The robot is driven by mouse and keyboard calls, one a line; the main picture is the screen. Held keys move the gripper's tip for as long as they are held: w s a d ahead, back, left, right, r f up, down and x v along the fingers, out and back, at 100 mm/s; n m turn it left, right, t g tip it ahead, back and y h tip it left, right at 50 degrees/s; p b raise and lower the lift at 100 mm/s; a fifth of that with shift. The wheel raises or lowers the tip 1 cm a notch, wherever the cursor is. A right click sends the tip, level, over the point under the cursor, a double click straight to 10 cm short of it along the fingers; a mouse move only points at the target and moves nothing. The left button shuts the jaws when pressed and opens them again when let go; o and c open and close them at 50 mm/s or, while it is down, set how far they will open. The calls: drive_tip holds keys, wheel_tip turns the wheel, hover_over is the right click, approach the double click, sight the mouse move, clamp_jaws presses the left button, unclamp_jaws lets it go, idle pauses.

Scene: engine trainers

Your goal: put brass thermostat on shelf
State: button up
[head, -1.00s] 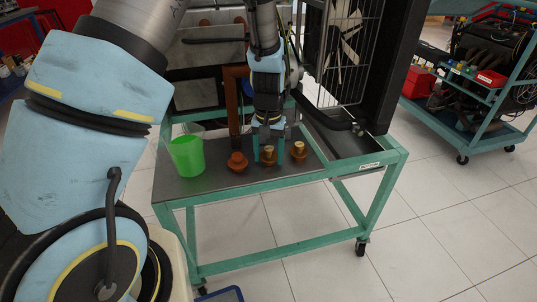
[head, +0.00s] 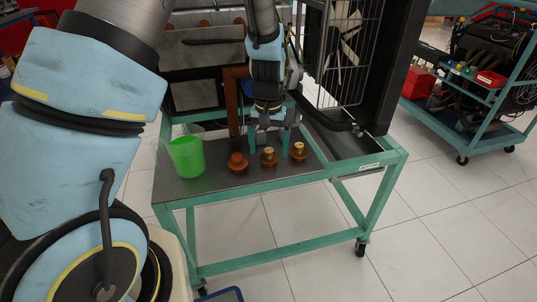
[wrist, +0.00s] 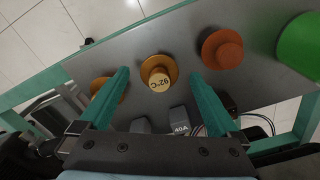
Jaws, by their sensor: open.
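A brass thermostat (head: 269,158) with a round flange and a pale top marked 92°C stands on the grey top of the green cart. In the wrist view this thermostat (wrist: 158,72) lies between the fingertips in the picture, not touching either finger. A second brass-coloured one (head: 298,151) stands to its right; in the wrist view it is partly hidden behind a finger. A rust-brown one (head: 237,162) stands to the left. My gripper (head: 269,138) is open, pointing down, empty, with its fingertips above the middle thermostat. I cannot tell which surface is the shelf.
A green cup (head: 186,157) stands at the left of the cart top (head: 215,183). An engine rig with a brown pipe (head: 234,105) and a fan grille (head: 342,50) rises behind. Another cart (head: 475,140) with a red box stands right.

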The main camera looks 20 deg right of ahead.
sight(268, 152)
wheel_tip(268, 152, up, 9)
drive_tip(key=s+a+r+n, duration=0.1)
drive_tip(key=a+n, duration=0.1)
drive_tip(key=a, duration=0.8)
drive_tip(key=a+r+n+t, duration=0.1)
drive_tip(key=a, duration=0.8)
drive_tip(key=s+a+r+n, duration=0.1)
drive_tip(key=a+n, duration=0.1)
drive_tip(key=a, duration=0.8)
drive_tip(key=shift+s+a+r+n+t, duration=0.3)
drive_tip(key=shift+a+r, duration=0.05)
